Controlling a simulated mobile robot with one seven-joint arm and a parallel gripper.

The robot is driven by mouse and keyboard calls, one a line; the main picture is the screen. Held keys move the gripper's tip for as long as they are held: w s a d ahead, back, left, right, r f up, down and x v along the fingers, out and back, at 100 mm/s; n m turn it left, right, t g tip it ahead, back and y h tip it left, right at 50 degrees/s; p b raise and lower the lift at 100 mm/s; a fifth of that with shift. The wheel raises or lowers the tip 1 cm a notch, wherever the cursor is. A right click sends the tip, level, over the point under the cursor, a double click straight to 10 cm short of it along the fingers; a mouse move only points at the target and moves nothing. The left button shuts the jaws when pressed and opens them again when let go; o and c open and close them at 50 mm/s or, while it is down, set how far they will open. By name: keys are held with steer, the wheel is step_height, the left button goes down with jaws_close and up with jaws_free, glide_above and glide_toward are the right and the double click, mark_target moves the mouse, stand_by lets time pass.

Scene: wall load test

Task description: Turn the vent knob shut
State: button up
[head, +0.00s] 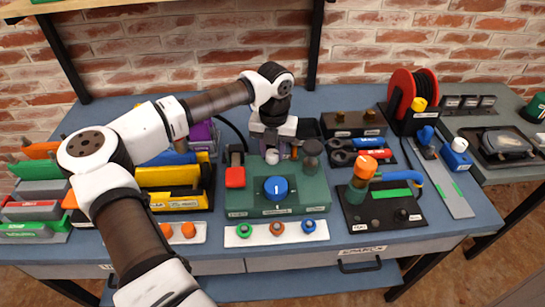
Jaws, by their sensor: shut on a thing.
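A green panel (240,203) stands on the blue bench in the middle of the head view. A large blue round knob (276,188) with a white mark sits at its centre. My gripper (272,150) points down over the panel's back edge, behind the blue knob and apart from it. It is shut on a small pale knob (271,157), which I take for the vent knob. My fingers hide part of it, and its turn angle cannot be made out. The panel's labels are too small to read.
A red block (235,177) on a dark post stands left of my gripper, and a dark grey cylinder (312,150) close on its right. A white strip (238,239) with coloured knobs lies in front. A black plate (358,218) with an orange-capped valve (366,166) stands right.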

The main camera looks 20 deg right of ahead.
mark_target(273, 154)
steer(key=m+b, duration=0.4)
steer(key=m, duration=0.2)
steer(key=shift+f+m+b, duration=0.1)
steer(key=shift+m+b, duration=0.2)
steer(key=shift+b, duration=0.1)
steer(key=m+b, duration=0.1)
steer(key=m, duration=0.2)
steer(key=shift+m+b, duration=0.7)
steer(key=shift+m, duration=1.1)
steer(key=o, duration=1)
steer(key=shift+r, duration=0.2)
step_height(273, 154, up, 14)
steer(key=shift+s+f+b, duration=0.15)
steer(key=shift+b, duration=0.4)
